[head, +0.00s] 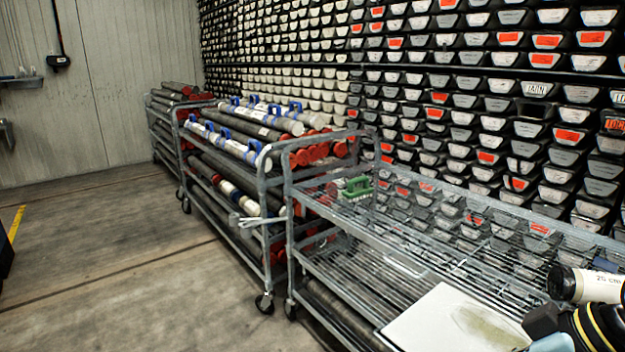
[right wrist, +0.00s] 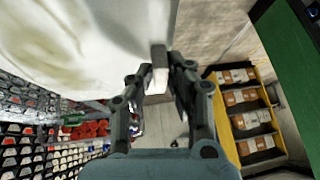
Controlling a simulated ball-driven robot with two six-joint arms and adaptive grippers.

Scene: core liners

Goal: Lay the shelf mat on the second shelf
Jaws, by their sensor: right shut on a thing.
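The shelf mat (head: 425,325) is a pale, flat sheet with a greenish-brown stain. In the head view it is at the bottom right, overlapping the front side of the wire cart (head: 405,262); its exact height against the shelves is unclear. My right gripper (head: 541,326) is at its right edge, partly cut off by the frame. In the right wrist view the mat (right wrist: 95,45) fills the upper left, and the gripper's fingers (right wrist: 160,78) are closed on its edge. The cart has an upper wire shelf (head: 470,250) and a lower shelf (head: 345,280). My left gripper is not in view.
Carts of core tubes (head: 235,150) stand farther left, before a wall of labelled core boxes (head: 500,100). A yellow rack (right wrist: 235,75) shows in the right wrist view. The floor at left is clear.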

